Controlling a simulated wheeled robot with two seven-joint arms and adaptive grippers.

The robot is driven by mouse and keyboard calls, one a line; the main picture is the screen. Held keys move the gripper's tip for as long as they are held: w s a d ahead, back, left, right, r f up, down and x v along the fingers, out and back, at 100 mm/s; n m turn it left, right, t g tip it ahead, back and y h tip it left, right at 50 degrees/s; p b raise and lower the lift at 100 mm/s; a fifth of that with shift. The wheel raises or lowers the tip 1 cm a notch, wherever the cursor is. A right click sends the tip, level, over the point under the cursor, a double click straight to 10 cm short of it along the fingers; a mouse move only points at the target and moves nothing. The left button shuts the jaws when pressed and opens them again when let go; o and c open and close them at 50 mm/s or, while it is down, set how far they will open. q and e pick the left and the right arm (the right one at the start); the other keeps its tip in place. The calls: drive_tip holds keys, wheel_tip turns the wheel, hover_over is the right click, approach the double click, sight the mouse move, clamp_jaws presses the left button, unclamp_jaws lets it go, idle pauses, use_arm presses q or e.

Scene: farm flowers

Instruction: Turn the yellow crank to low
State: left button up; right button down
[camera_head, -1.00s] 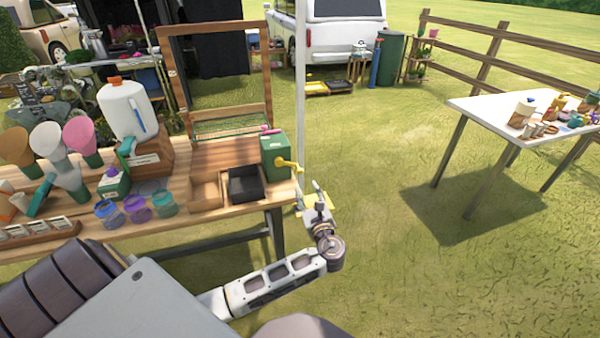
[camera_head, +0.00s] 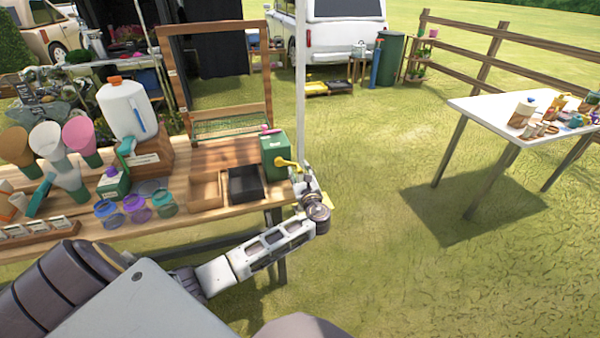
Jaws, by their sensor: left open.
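The yellow crank (camera_head: 289,164) sticks out from the right side of a green box (camera_head: 273,150) at the right end of the wooden table. Its arm points right and down at the end. My left gripper (camera_head: 306,183) is open, just below and right of the crank, close to its handle. At this size I cannot tell whether a finger touches the crank. A yellow piece (camera_head: 326,200) shows behind the gripper. My right gripper is not in view.
Jars, cones and a white jug (camera_head: 124,110) fill the table's left. A pale pole (camera_head: 301,80) rises behind the gripper. Grass to the right is clear up to a white table (camera_head: 520,115).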

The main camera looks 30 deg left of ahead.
use_arm(q)
drive_tip(key=shift+w+a, duration=0.2)
drive_tip(key=shift+c, duration=0.2)
clamp_jaws()
